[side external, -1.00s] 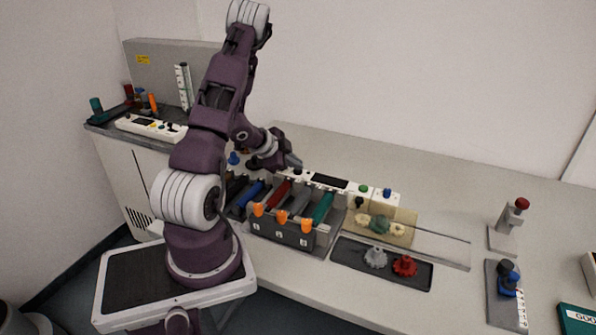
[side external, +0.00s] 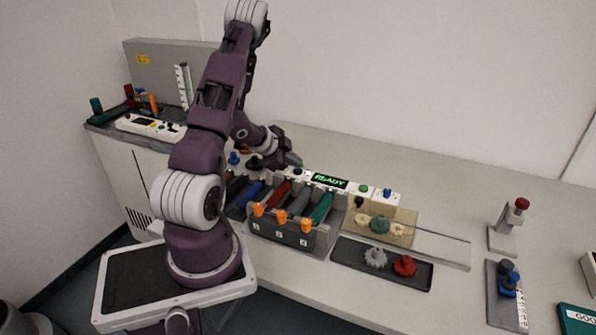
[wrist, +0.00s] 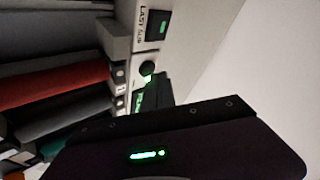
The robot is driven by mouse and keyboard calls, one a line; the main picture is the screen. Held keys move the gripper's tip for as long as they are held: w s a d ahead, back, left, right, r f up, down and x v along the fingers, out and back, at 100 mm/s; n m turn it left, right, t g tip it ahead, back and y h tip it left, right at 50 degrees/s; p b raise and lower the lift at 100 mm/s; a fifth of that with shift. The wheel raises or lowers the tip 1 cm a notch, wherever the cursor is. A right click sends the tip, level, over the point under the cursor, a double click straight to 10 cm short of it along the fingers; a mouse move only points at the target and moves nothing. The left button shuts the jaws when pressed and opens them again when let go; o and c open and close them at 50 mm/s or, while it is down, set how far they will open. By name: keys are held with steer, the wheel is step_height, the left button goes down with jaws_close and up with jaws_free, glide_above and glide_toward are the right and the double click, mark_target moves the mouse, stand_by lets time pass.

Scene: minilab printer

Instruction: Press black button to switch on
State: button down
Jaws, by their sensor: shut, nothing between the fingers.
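The black button (wrist: 147,68) is a round dark cap on the white control panel (wrist: 151,22), with a green glow beside it in the wrist view. In the side view it is a small dark spot (side external: 298,172) at the panel's left end. The panel's display (side external: 330,181) is lit and reads "READY" in green. My gripper (side external: 295,160) is shut and empty, just above and beside the button. It appears apart from the button, though the small gap is hard to judge.
A green button (side external: 364,188) and a blue knob (side external: 387,193) sit further right on the panel. In front stands a rack (side external: 284,236) with coloured rollers and orange clips. A dark tray (side external: 345,262) holds grey and red gears. The table's back right is clear.

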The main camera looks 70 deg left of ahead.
mark_target(295, 172)
steer(key=shift+r, duration=0.3)
steer(key=shift+r, duration=0.1)
steer(key=shift+r, duration=2.4)
